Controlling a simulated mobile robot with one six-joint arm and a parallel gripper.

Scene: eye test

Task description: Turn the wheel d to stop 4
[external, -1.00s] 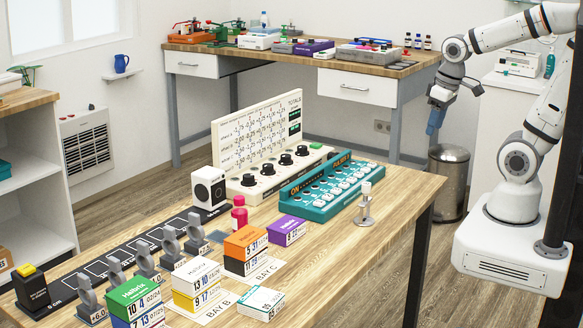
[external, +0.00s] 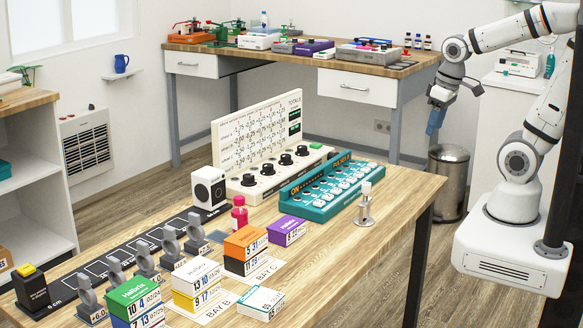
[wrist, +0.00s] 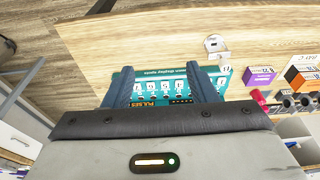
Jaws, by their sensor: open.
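A cream panel (external: 245,137) with a printed grid of numbers stands on the wooden table. Several black wheels sit in a row on its base: a near-left one (external: 249,180), one beside it (external: 267,169), another (external: 286,159) and a far-right one (external: 302,150). Their letters and stop marks are too small to read, so I cannot tell which is d. My gripper (external: 435,123) hangs at the right, high and well apart from the wheels. Its blue fingers are open and empty in the wrist view (wrist: 162,76).
A teal switch box (external: 325,188) stands in front of the panel. A small metal stand (external: 365,208) is to its right. A white speaker-like box (external: 208,187), a red bottle (external: 239,213) and stacked boxes (external: 245,243) are at the left. The table's right end is clear.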

